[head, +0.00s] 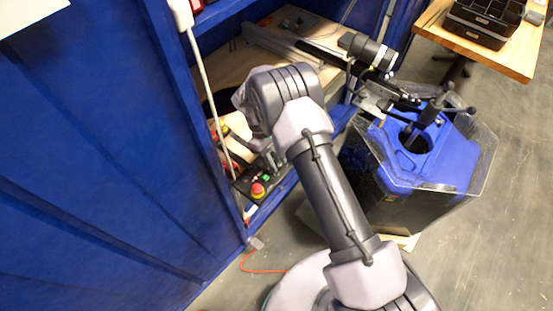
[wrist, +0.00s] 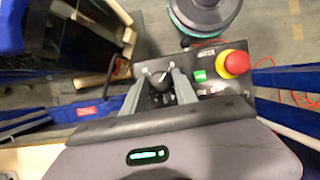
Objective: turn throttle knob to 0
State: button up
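The throttle knob (wrist: 160,82) is a small black knob on the black control panel (wrist: 213,60), seen in the wrist view. My gripper (wrist: 160,73) reaches over the panel with one grey finger on each side of the knob. The fingers are apart, with the knob between their tips. Whether either finger touches it is hard to tell. The knob's pointer and scale are too small to read. In the head view the panel (head: 246,178) shows on the cabinet's lower shelf, but my arm hides the knob and most of my gripper.
A red emergency stop button (wrist: 236,63) and a green switch (wrist: 200,75) sit right of the knob. Blue cabinet walls (head: 190,150) stand close on the left. A blue-topped tank (head: 440,160) with a clear cover stands to the right. Grey floor (head: 510,200) is open beyond it.

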jog(key=shift+o, duration=1.3)
jog(key=p+v, duration=0.4)
jog(key=v, duration=1.3)
jog(key=shift+r, duration=0.25)
jog(key=shift+a, duration=0.1)
